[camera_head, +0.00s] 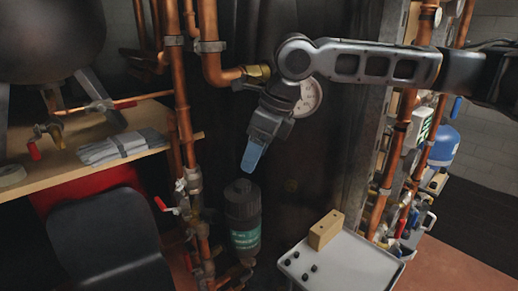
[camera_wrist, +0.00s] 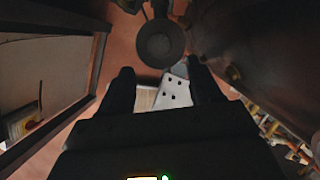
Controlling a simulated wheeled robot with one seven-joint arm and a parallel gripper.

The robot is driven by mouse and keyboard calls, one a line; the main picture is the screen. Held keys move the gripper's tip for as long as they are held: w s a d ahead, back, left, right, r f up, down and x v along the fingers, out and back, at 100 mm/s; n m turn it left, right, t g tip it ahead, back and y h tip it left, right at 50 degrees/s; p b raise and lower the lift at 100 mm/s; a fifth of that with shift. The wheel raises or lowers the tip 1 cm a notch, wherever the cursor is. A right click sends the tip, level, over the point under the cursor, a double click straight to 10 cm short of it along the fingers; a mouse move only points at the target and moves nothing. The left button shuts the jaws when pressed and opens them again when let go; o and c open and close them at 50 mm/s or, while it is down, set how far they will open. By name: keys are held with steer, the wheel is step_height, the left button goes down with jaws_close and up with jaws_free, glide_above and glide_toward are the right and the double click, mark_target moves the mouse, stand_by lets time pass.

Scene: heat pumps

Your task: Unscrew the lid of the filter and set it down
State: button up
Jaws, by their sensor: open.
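The filter (camera_head: 244,238) is a dark upright cylinder with a green label, on the copper pipework at the centre bottom of the head view. Its dark lid (camera_head: 242,192) is on top, with a small knob in the middle. In the wrist view the round lid (camera_wrist: 160,44) shows from above, beyond the fingertips. My gripper (camera_head: 251,160) points down just above the lid, apart from it, with a blue fingertip in sight. In the wrist view my gripper (camera_wrist: 157,80) has its two dark fingers spread, with nothing between them.
A grey tray (camera_head: 352,262) right of the filter holds a wooden block (camera_head: 325,230) and several small black pieces; it also shows in the wrist view (camera_wrist: 175,92). Copper pipes with a red-handled valve (camera_head: 163,204) stand close left of the filter. A wooden shelf (camera_head: 75,171) is further left.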

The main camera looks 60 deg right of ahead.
mark_target(244, 183)
steer(key=b+x, duration=0.5)
steer(key=x, duration=0.3)
steer(key=shift+w+f, duration=0.1)
steer(key=shift+f, duration=0.05)
steer(key=c, duration=1)
steer(key=o, duration=1.2)
